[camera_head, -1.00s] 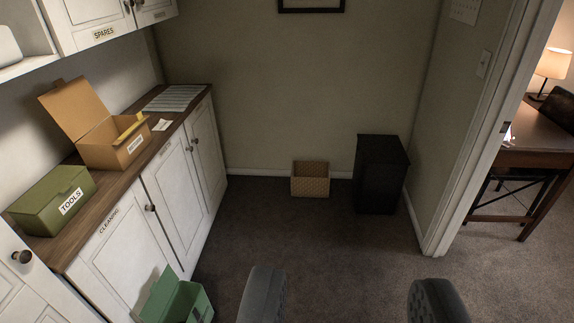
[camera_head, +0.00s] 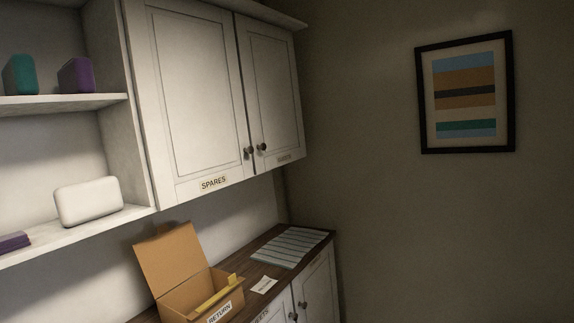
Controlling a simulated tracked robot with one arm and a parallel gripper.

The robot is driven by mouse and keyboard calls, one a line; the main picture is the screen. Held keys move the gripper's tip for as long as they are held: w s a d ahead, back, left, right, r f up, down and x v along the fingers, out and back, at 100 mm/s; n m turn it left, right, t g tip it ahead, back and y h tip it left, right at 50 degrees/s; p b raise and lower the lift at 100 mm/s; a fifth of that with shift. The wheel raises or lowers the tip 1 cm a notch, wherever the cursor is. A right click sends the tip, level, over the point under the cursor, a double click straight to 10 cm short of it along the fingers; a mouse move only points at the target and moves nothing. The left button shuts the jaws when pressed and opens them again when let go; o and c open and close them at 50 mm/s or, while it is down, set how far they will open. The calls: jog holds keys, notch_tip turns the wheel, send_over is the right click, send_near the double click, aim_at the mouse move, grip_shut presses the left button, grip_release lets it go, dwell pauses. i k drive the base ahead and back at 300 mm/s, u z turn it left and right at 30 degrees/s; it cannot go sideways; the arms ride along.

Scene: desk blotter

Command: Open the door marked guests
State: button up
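No label that I can clearly read as "guests" shows. The upper wall cabinet has two closed white doors. The left door (camera_head: 190,95) carries a "SPARES" label (camera_head: 213,183). The right door (camera_head: 270,85) has a small label (camera_head: 284,157) too faint to read. Their round dark knobs (camera_head: 248,150) (camera_head: 262,147) sit side by side near the bottom of the meeting edges. Below, a closed lower cabinet door (camera_head: 318,285) shows in part, beside a label (camera_head: 262,317) that is cut off and not clearly readable. My gripper is out of view.
A wooden counter (camera_head: 262,271) under the cabinet holds an open cardboard box (camera_head: 180,297) marked "RETURN", a small card (camera_head: 264,285) and grey ribbed sheets (camera_head: 290,246). Open shelves (camera_head: 60,103) at left hold several boxes. A framed picture (camera_head: 464,92) hangs on the bare wall at right.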

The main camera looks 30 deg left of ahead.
aim_at(267, 51)
jog(key=u, duration=0.1)
jog(key=i, duration=1.25)
jog(key=u, duration=0.4)
jog(key=i, duration=1.9)
jog(key=u, duration=0.2)
